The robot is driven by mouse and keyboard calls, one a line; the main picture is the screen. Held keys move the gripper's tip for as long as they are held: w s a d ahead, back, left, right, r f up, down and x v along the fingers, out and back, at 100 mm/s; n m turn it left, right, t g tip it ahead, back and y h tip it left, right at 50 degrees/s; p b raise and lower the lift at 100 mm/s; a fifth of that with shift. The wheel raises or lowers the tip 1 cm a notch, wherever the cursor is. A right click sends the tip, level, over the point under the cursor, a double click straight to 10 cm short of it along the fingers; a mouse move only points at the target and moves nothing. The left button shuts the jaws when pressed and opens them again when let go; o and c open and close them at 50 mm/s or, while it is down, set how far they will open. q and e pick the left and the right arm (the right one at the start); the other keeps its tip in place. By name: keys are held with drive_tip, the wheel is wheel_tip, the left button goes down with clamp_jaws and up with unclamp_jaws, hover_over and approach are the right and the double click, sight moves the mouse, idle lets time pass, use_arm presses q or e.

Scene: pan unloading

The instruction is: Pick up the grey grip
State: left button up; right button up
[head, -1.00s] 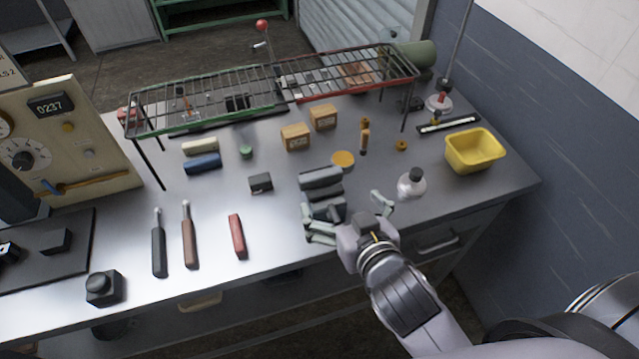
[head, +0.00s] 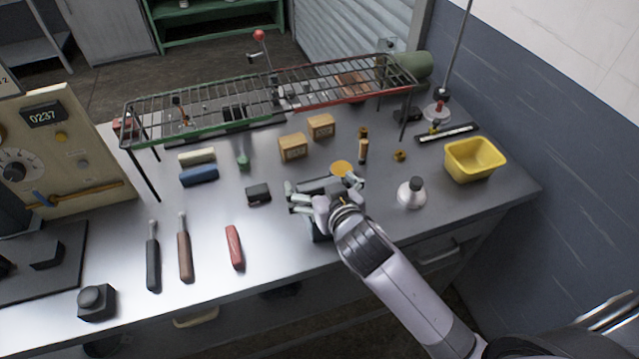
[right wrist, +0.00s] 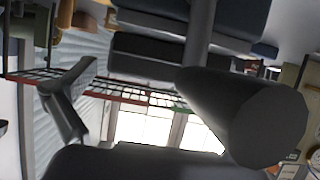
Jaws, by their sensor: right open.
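A group of dark grey bar-like pieces, with the grey grip (head: 318,182) seemingly among them, lies on the metal bench right of the centre. My right gripper (head: 324,192) is open over this group and hides much of it. A dark end (head: 318,235) shows below the gripper. I cannot tell whether the fingers touch any piece. In the right wrist view a finger shows at left, dark grey bars (right wrist: 150,45) at the top, and a large dark rounded shape at right that I cannot identify for sure. My left gripper is not in view.
A wire rack (head: 270,95) stands across the back. A yellow bin (head: 475,160) and a white bottle (head: 411,194) stand to the right. A red-handled tool (head: 234,247) and a small black block (head: 258,193) lie left, with bare bench between them.

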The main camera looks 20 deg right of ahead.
drive_tip(key=shift+w+f, duration=0.25)
drive_tip(key=shift+w, duration=0.3)
drive_tip(key=shift+s, duration=0.1)
drive_tip(key=shift+c, duration=0.4)
drive_tip(key=c, duration=1.1)
drive_tip(key=shift+r, duration=0.1)
drive_tip(key=shift+c, duration=0.2)
